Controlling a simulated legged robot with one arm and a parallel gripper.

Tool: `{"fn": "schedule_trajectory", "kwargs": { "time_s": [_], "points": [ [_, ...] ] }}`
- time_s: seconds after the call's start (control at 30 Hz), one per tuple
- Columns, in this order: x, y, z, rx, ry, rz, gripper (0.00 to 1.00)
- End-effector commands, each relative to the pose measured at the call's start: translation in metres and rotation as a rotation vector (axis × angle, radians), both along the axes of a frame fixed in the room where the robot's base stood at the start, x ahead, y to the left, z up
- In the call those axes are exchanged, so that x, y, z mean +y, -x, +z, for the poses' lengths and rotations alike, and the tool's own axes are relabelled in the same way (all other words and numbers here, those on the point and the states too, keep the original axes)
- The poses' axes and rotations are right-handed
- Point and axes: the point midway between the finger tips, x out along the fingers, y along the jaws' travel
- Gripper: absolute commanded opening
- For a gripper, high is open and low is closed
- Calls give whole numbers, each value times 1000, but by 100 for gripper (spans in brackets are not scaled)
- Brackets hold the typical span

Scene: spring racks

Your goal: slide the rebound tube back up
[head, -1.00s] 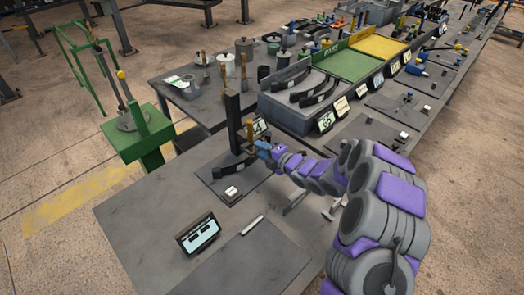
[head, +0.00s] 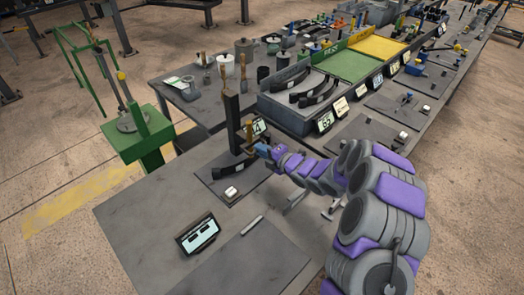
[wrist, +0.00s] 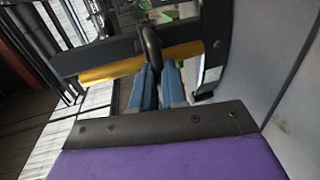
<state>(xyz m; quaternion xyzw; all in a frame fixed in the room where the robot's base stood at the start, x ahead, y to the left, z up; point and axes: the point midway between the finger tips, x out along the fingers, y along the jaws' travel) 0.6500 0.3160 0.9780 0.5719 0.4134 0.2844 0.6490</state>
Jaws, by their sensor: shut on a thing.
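A brass-yellow tube (head: 249,132) stands upright beside a tall dark post (head: 232,120) on a dark base plate (head: 208,178). I take it as the rebound tube. In the wrist view the yellow tube (wrist: 110,69) runs sideways behind the fingertips, next to a dark bar (wrist: 95,57). My gripper (head: 261,151) is at the tube's lower part. In the wrist view my gripper (wrist: 155,70) has its blue fingers closed on a dark rounded piece (wrist: 151,42) in front of the tube. I cannot tell how that piece joins the tube.
A small white block (head: 231,194) sits on the base plate. A tablet display (head: 198,234) and a pale stick (head: 252,225) lie nearer. A grey rack (head: 290,112) with dark curved springs stands behind. A green stand (head: 150,140) is at the left. The near-left bench top is clear.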

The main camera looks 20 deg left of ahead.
Motion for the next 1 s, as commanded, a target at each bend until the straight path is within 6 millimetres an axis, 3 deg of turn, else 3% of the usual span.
{"fn": "schedule_trajectory", "kwargs": {
  "time_s": [0.17,0.6,0.7,1.0],
  "points": [
    [0,1,7,3,4,3,0],
    [0,2,90,-6,2,3,0],
    [1,2,102,-4,2,3,0],
    [1,2,110,0,0,2,0]
  ]
}}
